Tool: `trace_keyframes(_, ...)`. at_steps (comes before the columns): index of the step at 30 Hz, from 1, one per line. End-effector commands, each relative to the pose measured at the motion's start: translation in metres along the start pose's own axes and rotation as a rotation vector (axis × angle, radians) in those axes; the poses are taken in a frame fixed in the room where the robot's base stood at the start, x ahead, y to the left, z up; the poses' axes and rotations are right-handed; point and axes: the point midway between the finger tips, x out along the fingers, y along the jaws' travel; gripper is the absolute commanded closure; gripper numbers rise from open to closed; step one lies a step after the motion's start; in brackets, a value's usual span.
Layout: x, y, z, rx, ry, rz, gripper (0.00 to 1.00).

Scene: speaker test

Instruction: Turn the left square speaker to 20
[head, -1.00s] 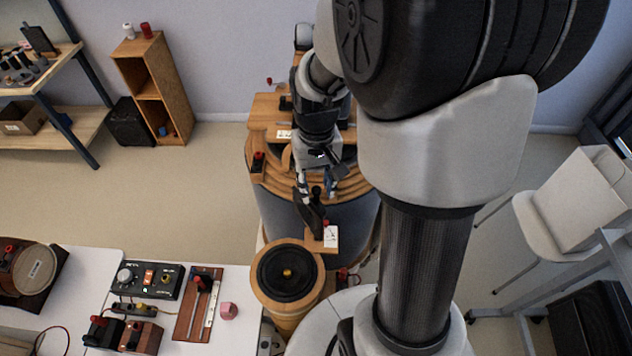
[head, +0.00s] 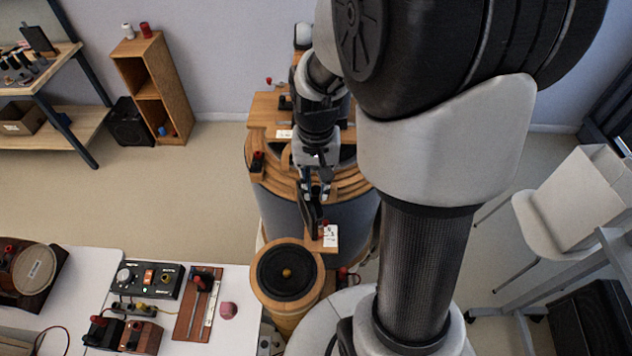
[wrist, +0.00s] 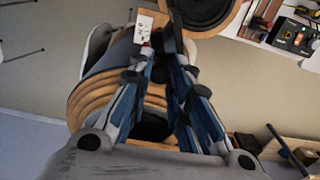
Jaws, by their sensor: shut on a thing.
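My gripper (head: 315,194) is above the front edge of a large round wooden-topped drum (head: 345,220). Its fingers are closed on the upper end of a black upright lever-like part (head: 312,216). In the wrist view, the blue-and-grey fingers (wrist: 162,55) meet around this black part (wrist: 169,40), which they partly hide. A white marked card (head: 330,236) on a small wooden block is beside its foot; its marks are too small to read. A boxy black speaker-like cabinet (head: 130,122) stands on the floor at the left. I cannot tell which thing is the left square speaker.
A round wooden-rimmed speaker (head: 287,290) is in front of the drum. A white table (head: 240,330) at lower left bears a black control box (head: 146,280) and other devices. A white chair (head: 540,235) is at right.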

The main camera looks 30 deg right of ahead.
Motion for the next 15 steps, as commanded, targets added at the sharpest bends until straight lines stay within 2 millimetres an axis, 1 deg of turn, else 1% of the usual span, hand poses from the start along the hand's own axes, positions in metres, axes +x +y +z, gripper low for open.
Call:
trace_keyframes(4, -0.0003, -0.0001, -0.0002, 0.050, 0.001, 0.000, 1.00)
trace_keyframes(11, -0.0003, -0.0001, -0.0003, 0.050, 0.001, 0.000, 1.00)
trace_keyframes(12, -0.0003, -0.0001, -0.0003, 0.049, 0.001, 0.000, 0.80)
trace_keyframes(15, -0.0003, -0.0001, -0.0003, 0.049, 0.001, 0.000, 0.74)
